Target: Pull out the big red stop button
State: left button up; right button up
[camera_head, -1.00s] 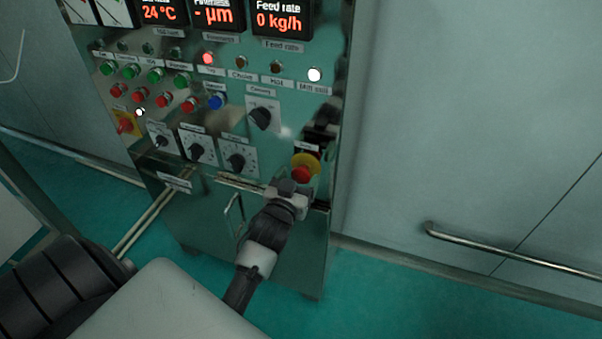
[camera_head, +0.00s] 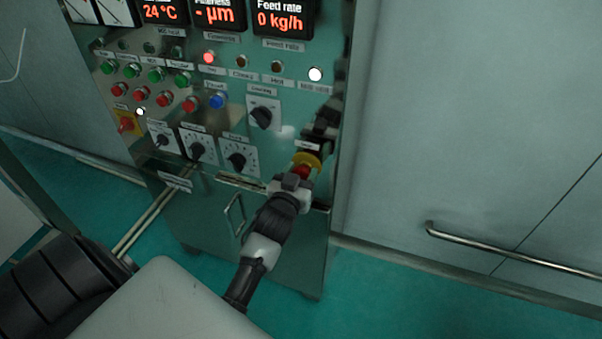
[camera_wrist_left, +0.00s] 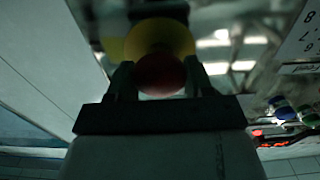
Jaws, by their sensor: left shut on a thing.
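The big red stop button (camera_head: 302,172) sits on a yellow round base (camera_head: 308,159) at the lower right of the control panel. My left gripper (camera_head: 295,182) is at the button from below and in front, and hides part of it. In the left wrist view the red button (camera_wrist_left: 160,75) lies between the two fingers of the left gripper (camera_wrist_left: 160,88), with the yellow base (camera_wrist_left: 158,38) behind it. The fingers are shut on the button's sides. My right gripper is not in view.
The steel control cabinet (camera_head: 275,235) carries several knobs, green, red and blue buttons and red displays. A smaller red switch on yellow (camera_head: 126,123) is at the panel's left. A horizontal rail (camera_head: 510,251) runs along the wall at right. The teal floor in front is clear.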

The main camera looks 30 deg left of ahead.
pick_arm(q)
jog(key=shift+s+d+f+p, duration=0.15)
jog(key=shift+s+d+p, duration=0.05)
jog(key=shift+s+p, duration=0.4)
jog(key=o, duration=1.3)
jog(key=shift+s, duration=0.2)
jog(key=shift+c, duration=0.2)
jog(key=v, duration=1)
jog(key=shift+s+b, duration=0.4)
jog(key=shift+b, duration=0.05)
